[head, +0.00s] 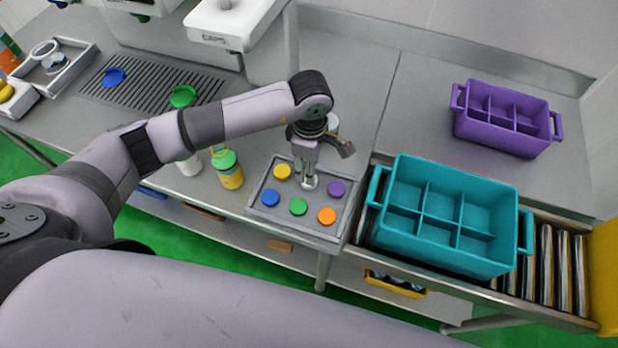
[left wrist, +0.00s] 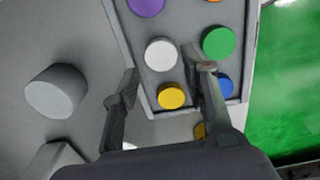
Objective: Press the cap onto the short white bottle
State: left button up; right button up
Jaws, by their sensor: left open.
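The cap tray (head: 256,211) is grey and holds several coloured caps. A white cap (left wrist: 161,54) lies in it among yellow, green and blue ones. In the head view the white cap (head: 310,184) is partly covered by my left gripper (head: 308,178). My left gripper is open and empty above the tray. In the left wrist view its fingertips (left wrist: 166,76) are spread, with the white cap just beyond the gap between them. A white bottle (head: 189,166) stands left of the tray; my left arm hides its upper part. My right gripper is not in view.
A teal crate (head: 440,250) sits right of the tray on rollers. A purple crate (head: 500,133) is behind it. A grey cylinder (left wrist: 56,91) stands beside the tray.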

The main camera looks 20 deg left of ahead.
pick_arm(q)
jog(key=shift+f, duration=0.1)
notch_tip(320, 180, down, 4)
jog(key=p, duration=0.2)
jog(key=shift+s+a+f+p, duration=0.1)
jog(key=shift+f+p, duration=0.1)
jog(key=shift+p, duration=0.2)
jog(key=shift+f, duration=0.25)
jog(key=c, duration=0.4)
